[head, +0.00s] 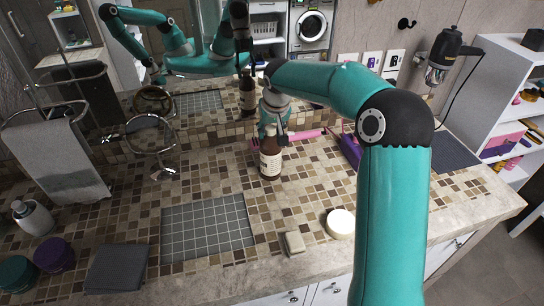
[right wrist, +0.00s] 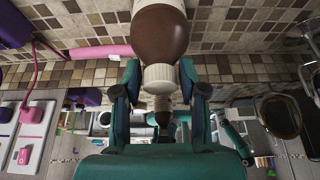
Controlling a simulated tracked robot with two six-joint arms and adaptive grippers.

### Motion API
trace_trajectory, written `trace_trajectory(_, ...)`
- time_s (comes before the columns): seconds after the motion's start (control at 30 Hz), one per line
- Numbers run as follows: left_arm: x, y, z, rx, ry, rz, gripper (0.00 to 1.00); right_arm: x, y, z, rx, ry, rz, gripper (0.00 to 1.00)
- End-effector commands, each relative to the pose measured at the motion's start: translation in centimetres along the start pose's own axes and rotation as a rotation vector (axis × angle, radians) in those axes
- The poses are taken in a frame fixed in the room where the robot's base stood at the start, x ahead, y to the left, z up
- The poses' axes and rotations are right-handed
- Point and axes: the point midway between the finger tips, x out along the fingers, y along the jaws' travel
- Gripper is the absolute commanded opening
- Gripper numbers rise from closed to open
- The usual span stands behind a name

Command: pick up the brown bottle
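My right gripper (head: 273,128) is at the top of the bottle, partly hidden by the bottle and my arm. In the right wrist view its fingers (right wrist: 160,75) are apart on either side of the cap, with gaps showing beside the cap. My left gripper does not show directly.
A grey grid mat (head: 208,228) lies left of the bottle. A round white tub (head: 340,223) and a small beige block (head: 294,243) stand in front. Pink (head: 305,134) and purple (head: 350,150) items lie to the right. A round mirror stand (head: 150,135) is left; a wall mirror is behind.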

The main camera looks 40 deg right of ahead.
Motion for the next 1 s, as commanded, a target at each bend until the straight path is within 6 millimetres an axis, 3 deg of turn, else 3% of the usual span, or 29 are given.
trace_trajectory(0.03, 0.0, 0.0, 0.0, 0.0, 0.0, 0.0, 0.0, 0.0, 0.0, 0.0, 0.0, 0.0, 0.0, 0.28)
trace_trajectory(0.2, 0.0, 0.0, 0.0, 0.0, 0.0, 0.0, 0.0, 0.0, 0.0, 0.0, 0.0, 0.0, 0.0, 0.0)
trace_trajectory(0.8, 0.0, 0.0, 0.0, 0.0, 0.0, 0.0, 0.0, -0.1, 0.1, 0.0, 0.001, -0.001, 0.001, 0.0)
trace_trajectory(1.0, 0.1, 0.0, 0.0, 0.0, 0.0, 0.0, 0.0, -1.0, 0.1, -0.5, 0.001, 0.002, 0.001, 0.0)
